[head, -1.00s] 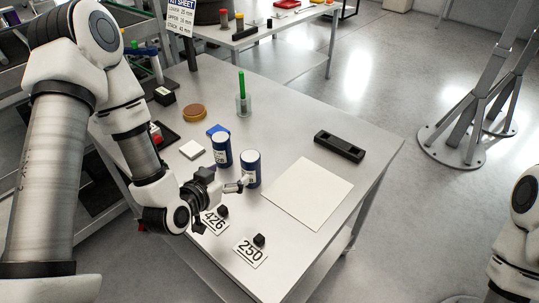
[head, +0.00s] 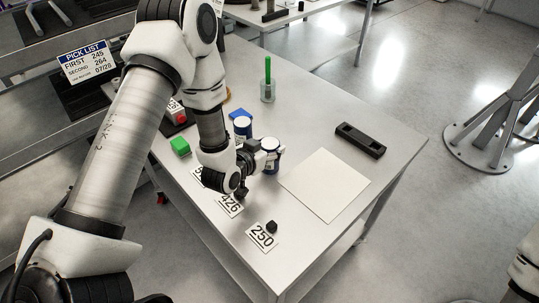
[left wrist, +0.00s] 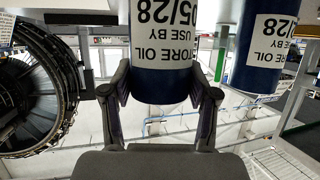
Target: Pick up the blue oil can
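Two blue cans with white labels stand upright on the table in the head view: a nearer can (head: 273,160) and a farther can (head: 243,127). My left gripper (head: 260,160) is at the nearer can, partly covering it. In the left wrist view a blue can (left wrist: 163,84) is between my spread fingers (left wrist: 160,78), its inverted label reading "05/28", "USE BY" and "ORE OIL". The fingers are close to its sides; clear contact does not show. The other can (left wrist: 262,50) is to the right there. My right gripper is out of view.
Number cards "426" (head: 229,206) and "250" (head: 262,238) with black pieces lie near the table's front edge. A white sheet (head: 325,185), a black tray (head: 360,141) and a green rod in a holder (head: 268,80) are nearby. A pick list sign (head: 88,61) stands at left.

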